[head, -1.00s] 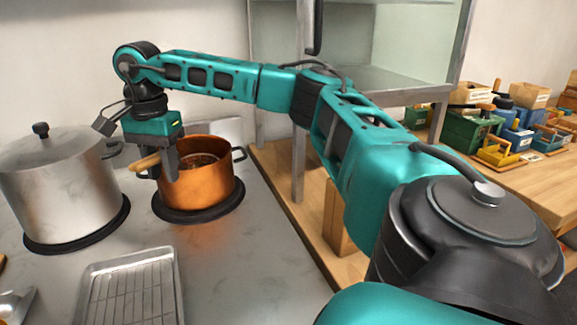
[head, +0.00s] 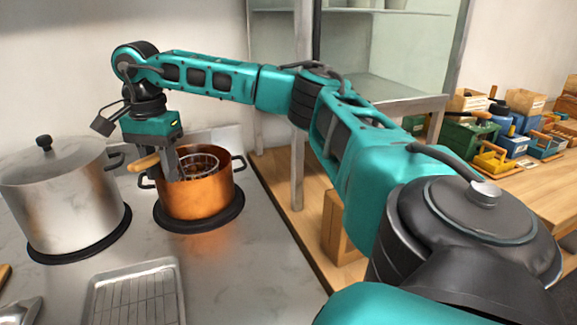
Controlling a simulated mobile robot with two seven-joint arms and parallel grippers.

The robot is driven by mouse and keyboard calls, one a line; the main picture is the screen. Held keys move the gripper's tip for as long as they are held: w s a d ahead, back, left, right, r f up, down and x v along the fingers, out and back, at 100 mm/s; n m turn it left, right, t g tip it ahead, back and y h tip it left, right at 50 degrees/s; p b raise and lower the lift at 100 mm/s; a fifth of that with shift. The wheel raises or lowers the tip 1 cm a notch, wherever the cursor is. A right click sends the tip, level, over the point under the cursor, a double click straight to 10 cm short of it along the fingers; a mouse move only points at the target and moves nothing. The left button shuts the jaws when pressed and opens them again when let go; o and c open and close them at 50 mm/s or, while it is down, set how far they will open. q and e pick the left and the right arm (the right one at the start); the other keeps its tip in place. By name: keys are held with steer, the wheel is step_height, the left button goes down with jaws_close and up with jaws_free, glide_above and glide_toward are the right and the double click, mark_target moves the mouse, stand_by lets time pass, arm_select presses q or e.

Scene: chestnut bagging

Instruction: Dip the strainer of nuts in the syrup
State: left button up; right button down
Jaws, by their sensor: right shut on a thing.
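The copper pot (head: 201,199) stands on a round black burner in the middle left of the head view. The wire strainer (head: 205,160) shows at the pot's mouth, its rim above the pot's edge, with brown contents partly visible inside. My right gripper (head: 170,168) is shut on the strainer's wooden handle (head: 146,162), at the pot's left side. The syrup is hidden behind the pot wall and strainer. My left gripper is not in view.
A large lidded steel pot (head: 65,205) stands on a burner to the left. A wire rack tray (head: 135,292) lies on the counter in front. A steel shelf (head: 298,180) stands behind, and bins and crates (head: 470,135) sit on the wooden table at right.

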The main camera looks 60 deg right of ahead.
mark_target(157, 153)
steer(key=shift+r+p, duration=0.55)
steer(key=shift+r, duration=0.3)
step_height(157, 153, up, 3)
steer(key=p, duration=0.2)
steer(key=shift+p, duration=0.4)
step_height(157, 153, up, 2)
steer(key=shift+r+p, duration=0.1)
steer(key=shift+p, duration=1)
step_height(157, 153, up, 3)
steer(key=p, duration=0.3)
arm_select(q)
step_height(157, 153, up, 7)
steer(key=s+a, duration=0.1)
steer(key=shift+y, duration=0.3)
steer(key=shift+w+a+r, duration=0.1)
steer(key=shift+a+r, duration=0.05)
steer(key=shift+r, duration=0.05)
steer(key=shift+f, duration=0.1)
arm_select(e)
steer(key=shift+r, duration=0.1)
